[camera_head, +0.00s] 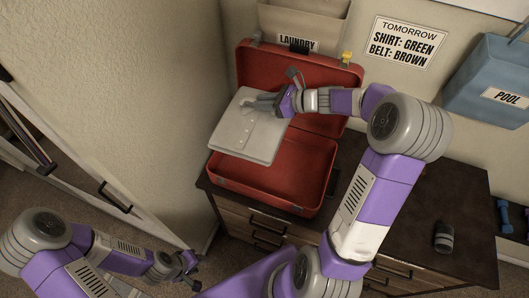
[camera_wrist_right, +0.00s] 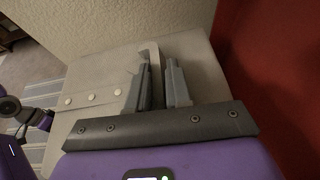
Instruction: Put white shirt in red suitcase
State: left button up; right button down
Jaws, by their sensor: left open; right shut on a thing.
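The white shirt (camera_head: 240,137), folded flat and buttoned, is held over the left part of the open red suitcase (camera_head: 312,165). My right gripper (camera_head: 258,103) is shut on the shirt near its collar. In the right wrist view, the shirt (camera_wrist_right: 92,78) lies around and beneath the fingers (camera_wrist_right: 160,85), with its buttons to the left. The shirt hides part of the suitcase's inside and hinge side. My left gripper (camera_head: 188,262) is open and empty, low at the left, off the dresser and apart from the suitcase.
The suitcase stands on a dark dresser (camera_head: 420,215), its lid leaning back below a laundry holder (camera_head: 305,18). A small dark cylinder (camera_head: 443,237) stands on the right. A sign (camera_head: 402,42) and a blue pool bag (camera_head: 490,85) are on the wall. The suitcase's front part looks empty.

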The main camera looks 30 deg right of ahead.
aim_at(273, 112)
jog(key=shift+w+f+b, duration=0.5)
jog(key=shift+f+b, duration=0.05)
jog(key=shift+f, duration=0.3)
jog(key=s+f+b, duration=0.2)
jog(key=b, duration=0.1)
jog(key=f+b, duration=0.3)
jog(key=f, duration=0.2)
jog(key=f+b, duration=0.3)
jog(key=f, duration=0.3)
jog(key=f+b, duration=0.4)
jog(key=f, duration=0.1)
jog(key=shift+w+f, duration=0.2)
jog(key=shift+w, duration=0.15)
jog(key=shift+r, duration=0.1)
